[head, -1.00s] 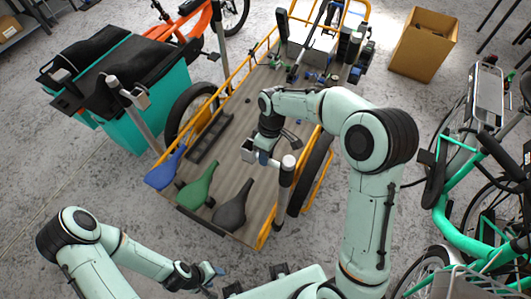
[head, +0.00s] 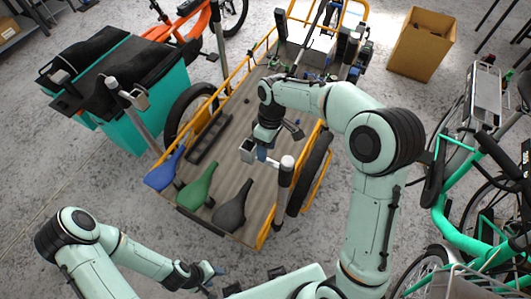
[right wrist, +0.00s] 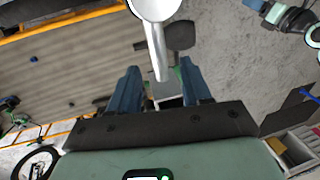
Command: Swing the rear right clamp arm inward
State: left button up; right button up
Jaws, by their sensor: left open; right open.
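The rear right clamp post (head: 284,185) stands at the right edge of the cargo deck, with a pale top. Its clamp arm reaches left from the top to a grey clamp head (head: 246,150) over the deck. My right gripper (head: 262,154) is over this arm, fingers pointing down. In the right wrist view the silver arm bar (right wrist: 157,50) runs down between the two open blue fingers (right wrist: 161,88); contact cannot be told. My left gripper (head: 212,276) is open and empty at the bottom, away from the post.
Another post with a clamp (head: 138,100) stands at the left by a teal box (head: 125,120). A teal bike (head: 470,240) is at the right.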

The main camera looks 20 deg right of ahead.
pick_arm(q)
jog(key=shift+w+r+p, duration=0.6)
jog(key=shift+w+r, duration=0.2)
jog(key=shift+r, duration=0.1)
pick_arm(e)
notch_tip(320, 180, up, 10)
jog(key=w+d, duration=0.1)
jog(key=shift+w+d+f, duration=0.15)
jog(key=shift+d+f, duration=0.05)
